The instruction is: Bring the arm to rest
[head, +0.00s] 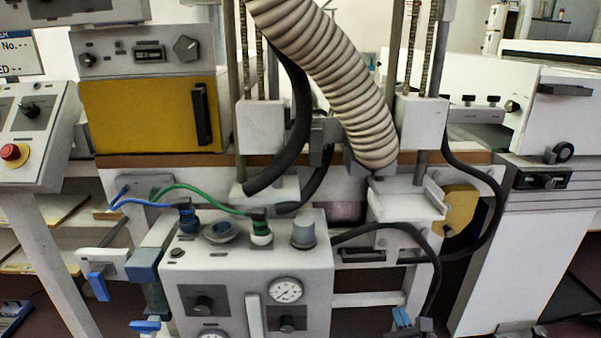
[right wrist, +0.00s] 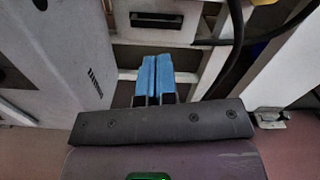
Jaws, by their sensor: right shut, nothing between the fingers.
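My right gripper (head: 402,317) is at the bottom edge of the head view, right of the grey gauge panel. Its blue fingers also show in the right wrist view (right wrist: 155,76), side by side and closed, with nothing between them. They are in front of a white frame and beside a dark cable. Most of the right arm is out of the head view. My left gripper cannot be made out in either view.
A grey control box (head: 250,288) with gauges stands close in front. A white cabinet (head: 525,240) is at the right, and a red emergency button (head: 14,153) at the left. A ribbed hose (head: 335,75) and black cables (head: 465,180) hang nearby.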

